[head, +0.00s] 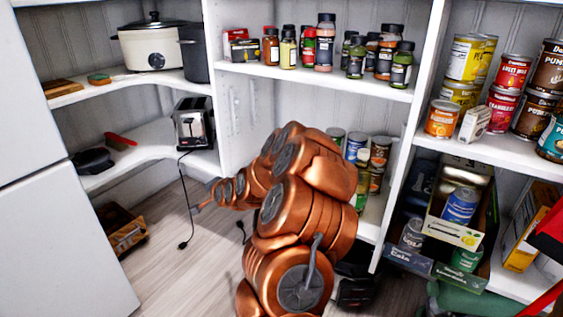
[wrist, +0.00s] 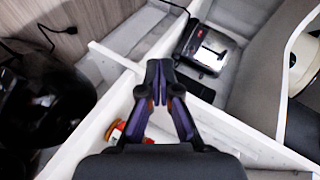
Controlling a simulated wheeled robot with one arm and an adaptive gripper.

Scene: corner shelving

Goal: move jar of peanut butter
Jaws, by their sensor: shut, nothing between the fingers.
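I cannot tell which container is the jar of peanut butter; labels are too small to read. Several jars and bottles (head: 325,45) with dark or coloured lids stand upright on the upper middle shelf. My copper arm fills the lower middle of the head view and reaches left, its far end low in front of the shelving. My gripper (wrist: 159,78) shows clearly in the wrist view, its dark and purple fingers shut with nothing between them. A small red-orange item (wrist: 117,131) lies left of the fingers, partly hidden by them.
A toaster (head: 193,123) with a dangling cord stands on the left shelf, below a slow cooker (head: 152,43). Cans (head: 470,58) crowd the right shelf, with boxes of cans (head: 455,225) below. My arm partly hides a lower middle shelf with cans (head: 380,152). Floor shows at lower left.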

